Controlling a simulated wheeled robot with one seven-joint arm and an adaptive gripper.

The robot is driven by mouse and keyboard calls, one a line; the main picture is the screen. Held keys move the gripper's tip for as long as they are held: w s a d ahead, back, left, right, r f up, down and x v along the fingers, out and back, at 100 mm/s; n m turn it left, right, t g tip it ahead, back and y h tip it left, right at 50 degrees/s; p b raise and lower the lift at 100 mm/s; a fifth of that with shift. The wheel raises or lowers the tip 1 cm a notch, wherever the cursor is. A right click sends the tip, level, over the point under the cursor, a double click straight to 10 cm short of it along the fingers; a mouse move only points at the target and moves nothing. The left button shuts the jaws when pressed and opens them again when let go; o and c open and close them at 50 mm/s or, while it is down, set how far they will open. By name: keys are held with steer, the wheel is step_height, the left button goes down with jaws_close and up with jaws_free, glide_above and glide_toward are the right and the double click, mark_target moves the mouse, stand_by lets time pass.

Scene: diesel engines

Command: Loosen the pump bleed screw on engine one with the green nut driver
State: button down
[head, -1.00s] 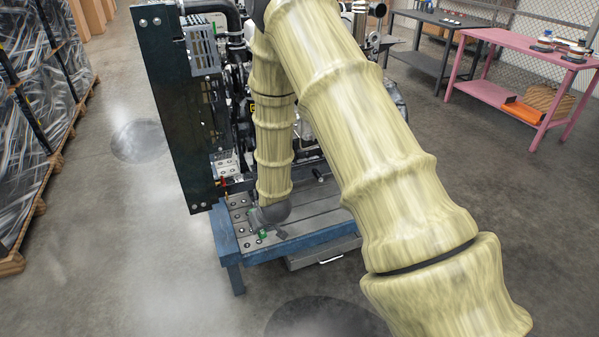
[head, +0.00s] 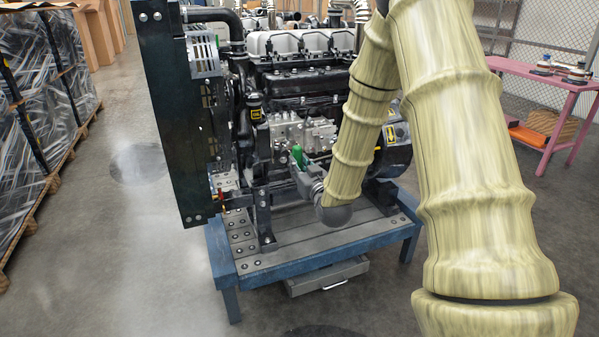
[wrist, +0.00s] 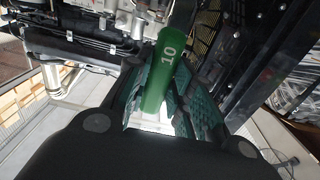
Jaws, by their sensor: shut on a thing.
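The green nut driver (head: 298,155) is held in my gripper (head: 300,175), in front of the engine's near side in the head view. In the wrist view the green handle marked "10" (wrist: 168,65) stands between the finger pads of my gripper (wrist: 160,105), which are shut on it. The driver's far end is not clear in either view. The engine (head: 295,100) has a silver pump block (head: 300,130) just behind the driver. The bleed screw is too small to make out. I cannot tell whether the driver touches the pump.
The engine stands on a blue-framed bench (head: 290,265) with a plank top. A tall dark radiator panel (head: 180,110) rises to the left of my gripper. A pink table (head: 540,80) stands at the right. Wrapped pallets (head: 35,120) stand at the left.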

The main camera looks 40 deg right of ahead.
mark_target(290, 152)
steer(key=x, duration=0.6)
steer(key=shift+w, duration=0.15)
stand_by(0.5)
steer(key=shift+x, duration=0.85)
stand_by(0.6)
steer(key=shift+w+d, duration=0.2)
steer(key=shift+w, duration=0.1)
steer(key=shift+w+d+b, duration=0.1)
steer(key=shift+w+b, duration=0.2)
steer(key=shift+w, duration=0.15)
stand_by(0.8)
steer(key=shift+f, duration=0.1)
